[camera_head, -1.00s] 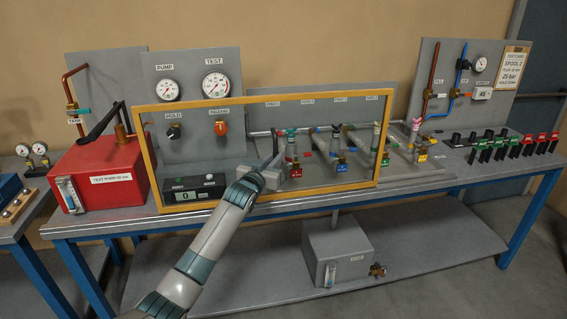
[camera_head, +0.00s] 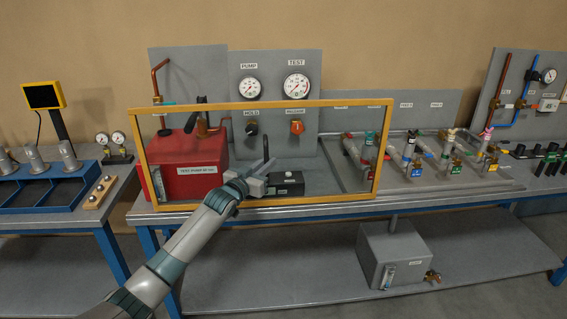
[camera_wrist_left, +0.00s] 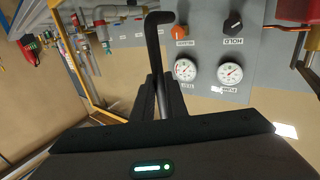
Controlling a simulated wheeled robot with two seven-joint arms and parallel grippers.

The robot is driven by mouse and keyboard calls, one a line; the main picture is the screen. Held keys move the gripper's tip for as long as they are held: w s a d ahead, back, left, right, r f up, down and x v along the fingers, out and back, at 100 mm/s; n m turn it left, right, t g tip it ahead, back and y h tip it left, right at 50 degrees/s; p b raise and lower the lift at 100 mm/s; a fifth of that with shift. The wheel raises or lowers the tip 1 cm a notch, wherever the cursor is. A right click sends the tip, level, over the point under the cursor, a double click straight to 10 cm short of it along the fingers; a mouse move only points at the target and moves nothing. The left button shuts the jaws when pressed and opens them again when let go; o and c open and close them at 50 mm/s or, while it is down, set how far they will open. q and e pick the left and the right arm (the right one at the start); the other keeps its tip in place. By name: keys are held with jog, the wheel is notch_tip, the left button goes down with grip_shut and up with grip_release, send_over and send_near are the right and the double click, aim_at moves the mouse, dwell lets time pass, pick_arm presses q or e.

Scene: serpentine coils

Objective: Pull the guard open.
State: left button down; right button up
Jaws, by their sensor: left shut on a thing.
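The guard (camera_head: 220,105) is a clear panel in a yellow frame, upright along the front of the bench. It stands in front of the red test pump (camera_head: 188,153) and the control panel, and its right end overlaps the leftmost valves. My left gripper (camera_head: 262,176) is at the lower middle of the guard, shut on its dark upright handle (camera_head: 266,147). In the left wrist view the fingers close on this dark bent bar (camera_wrist_left: 153,45), and part of the yellow frame (camera_wrist_left: 75,62) shows. My right gripper is not in view.
Several coloured valves (camera_head: 408,152) stand uncovered on the tray to the right. A blue rack (camera_head: 50,195) and a small yellow-framed screen (camera_head: 43,96) are on a separate bench at the left. A grey box (camera_head: 392,255) is on the lower shelf.

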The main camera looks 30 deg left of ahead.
aim_at(250, 158)
pick_arm(q)
jog(key=s+a, duration=0.1)
jog(key=a, duration=0.1)
jog(key=s+a, duration=0.3)
jog(key=a, duration=0.2)
jog(key=shift+s, duration=0.3)
jog(key=shift+d, duration=0.1)
jog(key=c, duration=2)
grip_release()
jog(key=shift+c, duration=0.2)
jog(key=shift+s+f, duration=0.1)
jog(key=shift+s, duration=0.05)
jog(key=s+b, duration=0.5)
jog(key=s, duration=1.2)
